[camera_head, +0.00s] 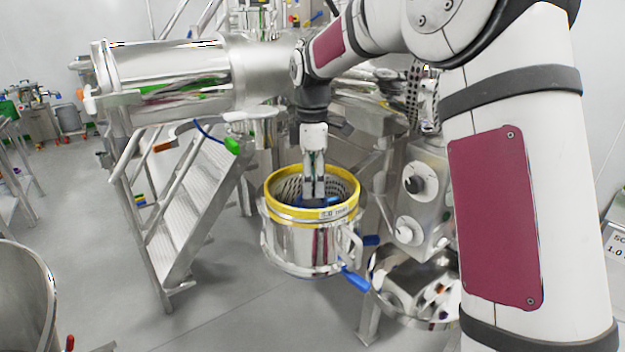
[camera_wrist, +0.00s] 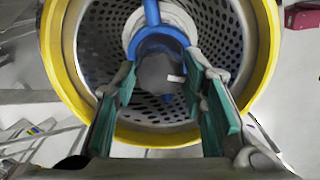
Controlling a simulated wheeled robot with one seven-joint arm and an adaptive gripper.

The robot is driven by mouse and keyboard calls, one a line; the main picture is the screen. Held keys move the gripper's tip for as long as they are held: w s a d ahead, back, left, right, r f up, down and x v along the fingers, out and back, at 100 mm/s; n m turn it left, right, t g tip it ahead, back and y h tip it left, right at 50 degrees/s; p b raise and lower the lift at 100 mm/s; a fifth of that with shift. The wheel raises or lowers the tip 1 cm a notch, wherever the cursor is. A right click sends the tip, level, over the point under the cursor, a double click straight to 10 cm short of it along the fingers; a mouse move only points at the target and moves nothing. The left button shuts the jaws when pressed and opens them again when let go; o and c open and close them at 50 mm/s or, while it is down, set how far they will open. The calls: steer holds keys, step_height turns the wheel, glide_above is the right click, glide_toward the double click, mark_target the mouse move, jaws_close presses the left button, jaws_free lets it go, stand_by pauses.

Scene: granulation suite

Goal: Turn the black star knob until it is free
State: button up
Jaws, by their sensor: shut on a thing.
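My gripper (camera_head: 314,188) points down into a steel sieve basket with a yellow rim (camera_head: 283,211). In the wrist view its two green-padded fingers (camera_wrist: 160,84) stand on either side of a dark grey, rounded piece, the black star knob (camera_wrist: 158,68), and are shut on it. The knob's points are hard to make out, and its lower part is hidden. A blue hub with an arm (camera_wrist: 152,14) lies around and behind the knob. In the head view the fingers and rim hide the knob.
The yellow rim also rings the fingers in the wrist view (camera_wrist: 55,75). A steel machine box with knobs (camera_head: 428,185) stands close on the right. Metal steps (camera_head: 190,205) are behind left, and a steel bowl (camera_head: 25,300) is at front left. The floor between is clear.

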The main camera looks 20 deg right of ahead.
steer(key=shift+r+n, duration=0.1)
steer(key=shift+n, duration=0.7)
steer(key=o, duration=1.2)
steer(key=shift+c, duration=0.2)
step_height(320, 180, up, 12)
